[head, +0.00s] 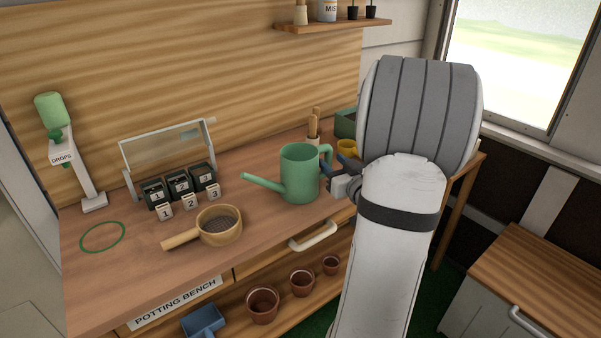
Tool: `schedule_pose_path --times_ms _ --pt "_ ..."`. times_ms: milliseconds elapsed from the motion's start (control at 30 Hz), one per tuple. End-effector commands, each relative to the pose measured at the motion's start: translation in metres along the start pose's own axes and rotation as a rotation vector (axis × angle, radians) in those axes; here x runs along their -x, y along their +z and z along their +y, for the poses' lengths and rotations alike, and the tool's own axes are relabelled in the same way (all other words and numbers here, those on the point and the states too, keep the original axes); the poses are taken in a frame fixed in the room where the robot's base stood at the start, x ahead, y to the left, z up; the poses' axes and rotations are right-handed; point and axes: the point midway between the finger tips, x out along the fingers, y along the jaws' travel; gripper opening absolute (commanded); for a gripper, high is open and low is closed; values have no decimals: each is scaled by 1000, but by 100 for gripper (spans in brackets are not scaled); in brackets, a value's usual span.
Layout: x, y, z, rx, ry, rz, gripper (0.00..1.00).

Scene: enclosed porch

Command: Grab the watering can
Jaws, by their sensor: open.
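The green watering can (299,173) stands upright on the potting bench (130,292), right of the middle. Its spout points left and its handle is on the right side, toward my arm. My gripper (338,177) is at the handle side of the can, with its dark fingers open. The fingers overlap the handle area in the picture. I cannot tell whether they are around the handle or only beside it. My arm hides part of the bench to the right.
A wooden sieve (221,226) lies left of the can, near numbered seed pots (179,183) and a clear propagator lid (168,146). A drops dispenser (60,140) stands far left beside a green ring (102,236). A yellow pot (347,148) and a jar of tools (313,127) are behind the gripper.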

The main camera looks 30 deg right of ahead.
Motion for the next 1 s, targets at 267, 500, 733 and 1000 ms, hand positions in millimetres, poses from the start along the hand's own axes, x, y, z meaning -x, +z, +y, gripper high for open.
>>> schedule_pose_path --times_ms 267,500,733,1000 --pt "-28 0 -1 0 2 0 43" --pt "-28 0 0 0 3 0 39" --pt "-27 0 0 0 4 0 20" --pt "-27 1 1 0 5 0 0"
